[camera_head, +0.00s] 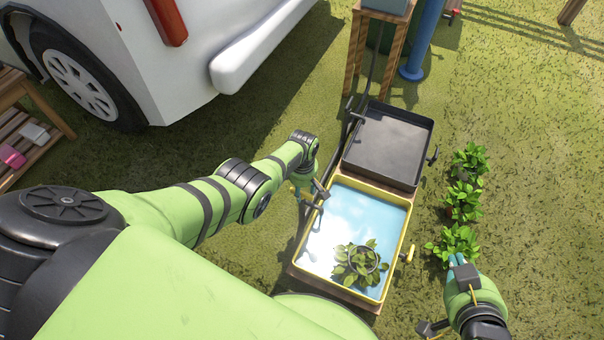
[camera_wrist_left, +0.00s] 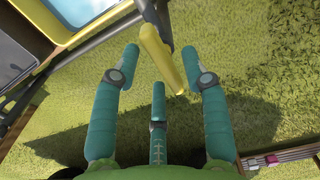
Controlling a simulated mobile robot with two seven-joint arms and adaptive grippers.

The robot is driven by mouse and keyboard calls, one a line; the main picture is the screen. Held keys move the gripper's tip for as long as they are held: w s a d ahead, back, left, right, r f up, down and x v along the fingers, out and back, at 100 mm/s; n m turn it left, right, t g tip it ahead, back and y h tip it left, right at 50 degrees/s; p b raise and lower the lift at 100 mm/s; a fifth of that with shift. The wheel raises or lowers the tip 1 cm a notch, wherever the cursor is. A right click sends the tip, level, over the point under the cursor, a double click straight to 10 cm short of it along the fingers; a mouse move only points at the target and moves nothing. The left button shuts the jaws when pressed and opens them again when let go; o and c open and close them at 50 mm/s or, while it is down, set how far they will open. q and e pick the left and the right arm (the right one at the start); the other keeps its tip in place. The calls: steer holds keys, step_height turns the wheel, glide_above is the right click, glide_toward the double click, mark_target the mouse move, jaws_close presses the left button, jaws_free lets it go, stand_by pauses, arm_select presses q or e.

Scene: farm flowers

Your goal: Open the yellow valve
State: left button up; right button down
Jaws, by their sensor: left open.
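The yellow valve handle (camera_wrist_left: 158,52) is in the left wrist view, slanting down from the pipe beside the yellow-rimmed basin. My left gripper (camera_wrist_left: 160,68) is open, with its teal fingers on either side of the handle's lower part; I see no clear contact. In the head view my left gripper (camera_head: 308,188) is at the basin's left side and hides most of the valve there. The yellow-rimmed basin (camera_head: 340,210) holds light blue water and a leafy plant (camera_head: 355,262). My right gripper (camera_head: 452,292) is at the lower right, empty; its finger opening is unclear.
A dark grey basin (camera_head: 388,145) stands behind the yellow one. Another yellow handle (camera_head: 409,254) is on the basin's right side. Several potted plants (camera_head: 463,200) stand to the right. A white vehicle (camera_head: 190,60) is at upper left. Grass left of the basins is open.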

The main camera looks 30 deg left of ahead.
mark_target(302, 191)
arm_select(q)
step_height(302, 191, up, 12)
steer(key=shift+f, duration=0.2)
stand_by(0.4)
steer(key=shift+s, duration=0.1)
stand_by(0.4)
